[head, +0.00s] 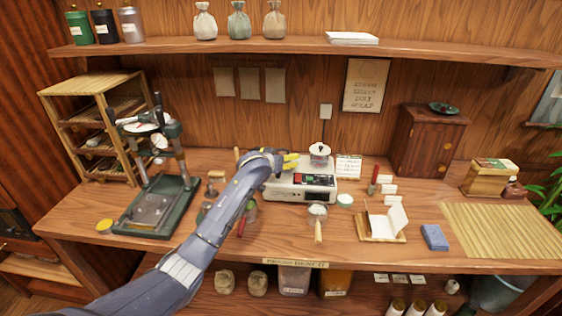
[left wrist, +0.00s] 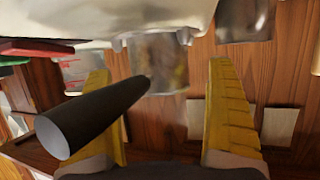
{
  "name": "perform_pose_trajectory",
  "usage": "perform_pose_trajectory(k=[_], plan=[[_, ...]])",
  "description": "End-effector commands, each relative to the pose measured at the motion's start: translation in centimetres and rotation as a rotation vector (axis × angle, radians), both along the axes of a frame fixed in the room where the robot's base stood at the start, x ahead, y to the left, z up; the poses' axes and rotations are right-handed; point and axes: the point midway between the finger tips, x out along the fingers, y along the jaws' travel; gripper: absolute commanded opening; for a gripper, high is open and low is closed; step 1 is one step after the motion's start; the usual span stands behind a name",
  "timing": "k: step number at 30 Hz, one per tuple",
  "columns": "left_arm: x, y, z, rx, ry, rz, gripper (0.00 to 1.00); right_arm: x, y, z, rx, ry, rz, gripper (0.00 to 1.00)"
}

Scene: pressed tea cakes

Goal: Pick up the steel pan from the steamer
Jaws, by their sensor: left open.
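The steamer is a white box-shaped appliance (head: 288,191) with a dark front panel, in the middle of the bench. The small steel pan (head: 319,156) sits on top of it at the back right. My left gripper (head: 291,161) has yellow fingers and is just left of the pan, above the appliance's top. In the left wrist view the gripper (left wrist: 165,115) is open. A dark round bar with a grey end (left wrist: 95,118), like a handle, slants across the space between the fingers; contact cannot be told. My right gripper is in neither view.
A green-based press (head: 150,207) and a wooden rack (head: 97,100) stand at left. A white-headed tool with a wooden handle (head: 318,228) lies in front of the appliance. A small card (head: 348,165) stands at right. A shelf (head: 300,45) runs above.

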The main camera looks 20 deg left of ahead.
Motion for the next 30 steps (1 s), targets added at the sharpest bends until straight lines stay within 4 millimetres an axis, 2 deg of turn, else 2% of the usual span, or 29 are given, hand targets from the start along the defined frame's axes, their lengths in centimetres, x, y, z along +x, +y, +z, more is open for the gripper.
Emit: perform_pose_trajectory(k=[6,15,30], plan=[[1.12,-0.06,-0.46,-0.001,0.000,0.000,0.90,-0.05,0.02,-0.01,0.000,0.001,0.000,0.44],[1.21,-0.08,-0.48,0.000,-0.001,0.000,0.89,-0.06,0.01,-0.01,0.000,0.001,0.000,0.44],[1.20,-0.07,-0.48,0.000,-0.001,0.000,0.31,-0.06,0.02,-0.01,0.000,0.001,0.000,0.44]])
